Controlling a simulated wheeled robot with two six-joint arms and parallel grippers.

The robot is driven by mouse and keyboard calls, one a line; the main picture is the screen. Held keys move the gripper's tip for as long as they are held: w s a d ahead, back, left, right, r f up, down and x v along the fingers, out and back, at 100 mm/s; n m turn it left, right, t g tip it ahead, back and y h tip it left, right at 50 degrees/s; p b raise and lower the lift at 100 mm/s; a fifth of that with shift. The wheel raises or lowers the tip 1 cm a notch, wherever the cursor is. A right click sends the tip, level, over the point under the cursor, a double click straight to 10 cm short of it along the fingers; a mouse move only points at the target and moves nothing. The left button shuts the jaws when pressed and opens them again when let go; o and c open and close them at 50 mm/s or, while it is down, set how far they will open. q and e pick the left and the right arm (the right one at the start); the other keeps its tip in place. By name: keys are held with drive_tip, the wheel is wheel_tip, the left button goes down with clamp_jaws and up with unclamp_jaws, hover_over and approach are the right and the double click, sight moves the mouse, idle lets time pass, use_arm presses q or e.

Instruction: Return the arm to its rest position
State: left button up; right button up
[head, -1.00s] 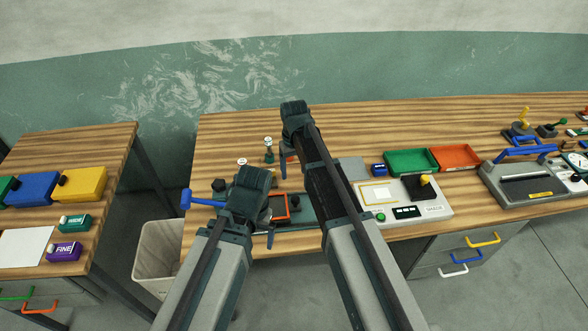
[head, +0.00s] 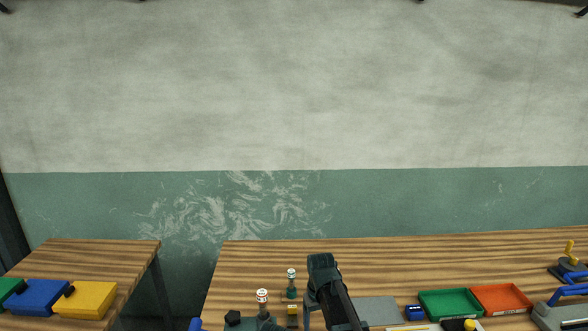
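One of my arms shows at the bottom centre of the head view. It is a dark link rising from the lower edge to a blocky dark joint over the table (head: 420,262). I cannot make out gripper fingers on it. My other arm is below the picture. Neither gripper can be seen, so whether they are open or hold anything is hidden.
A green tray (head: 450,290) and an orange tray (head: 502,285) lie to the right. Blue (head: 36,297) and yellow (head: 84,298) boxes sit on the left table.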

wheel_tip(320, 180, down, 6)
drive_tip(key=b, duration=0.5)
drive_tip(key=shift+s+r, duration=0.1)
